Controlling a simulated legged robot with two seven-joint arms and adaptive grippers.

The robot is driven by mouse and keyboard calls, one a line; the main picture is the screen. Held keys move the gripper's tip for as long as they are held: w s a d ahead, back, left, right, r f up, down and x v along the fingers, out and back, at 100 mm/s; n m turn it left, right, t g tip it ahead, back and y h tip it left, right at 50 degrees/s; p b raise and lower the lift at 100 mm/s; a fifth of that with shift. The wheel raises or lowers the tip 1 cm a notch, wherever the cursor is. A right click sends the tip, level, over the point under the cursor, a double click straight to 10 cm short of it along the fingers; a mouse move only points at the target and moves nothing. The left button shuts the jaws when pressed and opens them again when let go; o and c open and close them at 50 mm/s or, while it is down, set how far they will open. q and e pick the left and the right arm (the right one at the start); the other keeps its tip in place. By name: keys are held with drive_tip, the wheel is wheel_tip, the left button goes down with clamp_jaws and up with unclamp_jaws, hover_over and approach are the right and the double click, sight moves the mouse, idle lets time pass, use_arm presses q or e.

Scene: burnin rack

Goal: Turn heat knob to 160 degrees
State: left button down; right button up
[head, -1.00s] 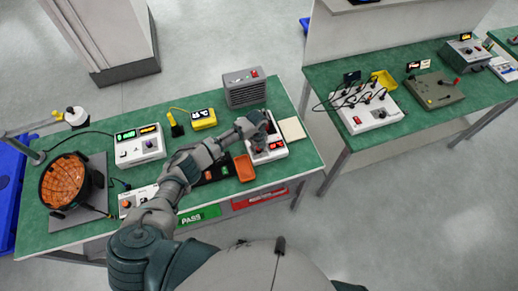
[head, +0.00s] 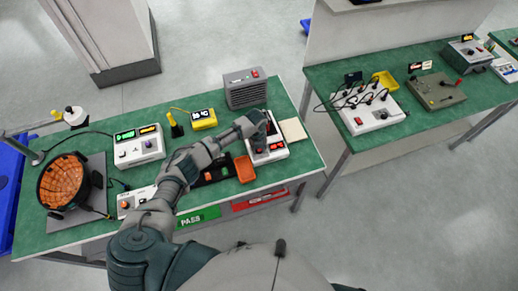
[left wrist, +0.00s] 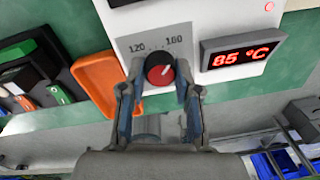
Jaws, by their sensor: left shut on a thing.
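The red heat knob (left wrist: 159,70) with a dark rim sits on a white panel (left wrist: 218,17) in the left wrist view. A grey scale label beside it shows 120 and a higher mark that looks like 160 or 180. The knob's pale pointer mark faces up and right. A red display (left wrist: 240,56) reads 85 °C. My left gripper (left wrist: 160,82) has one finger on each side of the knob and is shut on it. In the head view my left gripper (head: 258,131) is over the white unit (head: 274,156) and hides the knob. My right gripper is not in view.
An orange tray (head: 245,168) stands just left of the unit, with a black holder (head: 213,171) beside it. A grey vented box (head: 246,91) stands behind. A pale pad (head: 293,130) lies to the right. Another bench (head: 345,123) is farther right.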

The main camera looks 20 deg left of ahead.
use_arm(q)
drive_tip(key=shift+w+r, duration=0.15)
drive_tip(key=c, duration=0.8)
unclamp_jaws()
drive_tip(key=r, duration=1.1)
drive_tip(key=shift+a+r, duration=0.3)
drive_tip(key=shift+a, duration=0.05)
